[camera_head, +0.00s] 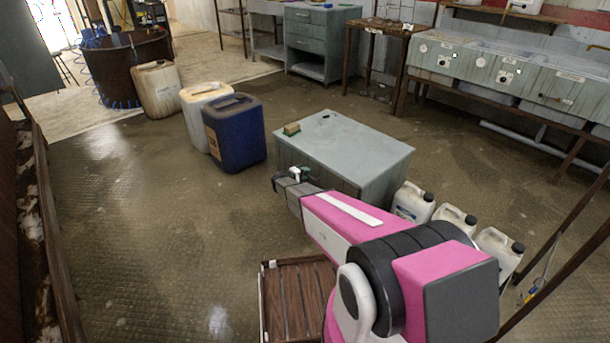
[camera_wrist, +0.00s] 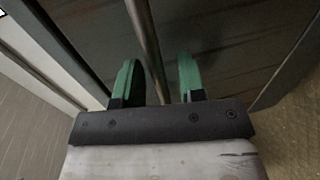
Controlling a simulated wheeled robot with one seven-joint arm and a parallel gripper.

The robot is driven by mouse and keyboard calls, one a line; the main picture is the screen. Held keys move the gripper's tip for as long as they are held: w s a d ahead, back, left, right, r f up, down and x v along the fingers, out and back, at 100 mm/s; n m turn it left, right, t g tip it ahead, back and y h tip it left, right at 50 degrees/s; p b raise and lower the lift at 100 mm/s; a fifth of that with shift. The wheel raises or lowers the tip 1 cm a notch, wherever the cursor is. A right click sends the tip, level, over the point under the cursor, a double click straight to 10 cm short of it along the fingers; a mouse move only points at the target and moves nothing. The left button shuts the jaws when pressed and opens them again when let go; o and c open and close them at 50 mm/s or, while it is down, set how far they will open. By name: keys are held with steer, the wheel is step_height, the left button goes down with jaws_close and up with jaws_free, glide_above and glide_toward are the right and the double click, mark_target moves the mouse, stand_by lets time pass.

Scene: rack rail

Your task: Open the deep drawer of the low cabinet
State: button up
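The low grey cabinet (camera_head: 345,138) stands in the middle of the floor in the head view. My gripper (camera_head: 294,176) is at its near side, and my arm hides part of that front. In the wrist view, my gripper (camera_wrist: 156,82) has two green fingers spread apart. A thin metal bar handle (camera_wrist: 148,40) runs between them, with a gap visible on each side. Behind the bar is a dark, flat front panel (camera_wrist: 225,45). I cannot tell from these views whether the deep drawer is fully closed.
A small block (camera_head: 291,129) lies on the cabinet top. A blue canister (camera_head: 235,133) stands to its left, and several white jugs (camera_head: 412,203) to its right. A slatted wooden crate (camera_head: 297,290) is on the floor beside my arm. Open floor lies to the left.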

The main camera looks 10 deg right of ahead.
jaws_close()
steer(key=f+v, duration=0.3)
steer(key=v, duration=1.2)
steer(key=a+f+v, duration=0.1)
steer(key=f+v, duration=0.2)
steer(key=v, duration=1.2)
steer(key=shift+s+a, duration=0.2)
steer(key=shift+s, duration=0.2)
jaws_free()
steer(key=v, duration=1)
steer(key=shift+s+a, duration=0.15)
steer(key=shift+a, duration=0.15)
